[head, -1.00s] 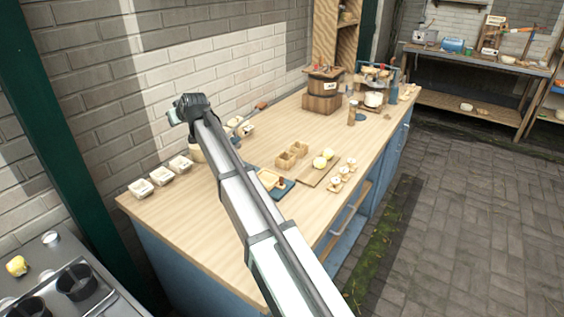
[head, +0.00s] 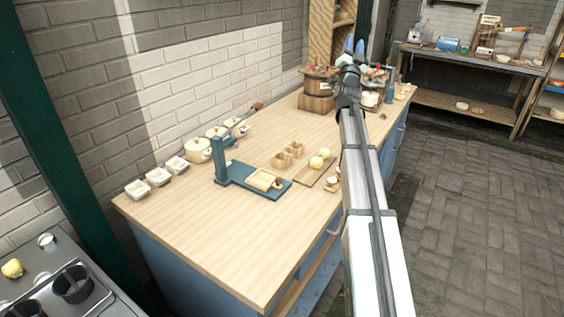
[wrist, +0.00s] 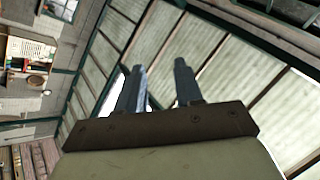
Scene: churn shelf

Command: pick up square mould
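Two small square wooden moulds stand side by side on the wooden worktop: the nearer one (head: 280,160) and the farther one (head: 296,149). A low square wooden frame (head: 264,179) sits on the blue press base to their left. I cannot tell which of these is the named mould. My gripper (head: 354,45) is raised above the far part of the worktop, well away from the moulds, fingers pointing up. In the wrist view its two fingers (wrist: 158,66) are apart with nothing between them, and only roof and walls show behind.
The blue press (head: 220,160) rises left of the moulds. Lidded pots (head: 198,149) and white dishes (head: 158,177) line the wall side. The front worktop is clear.

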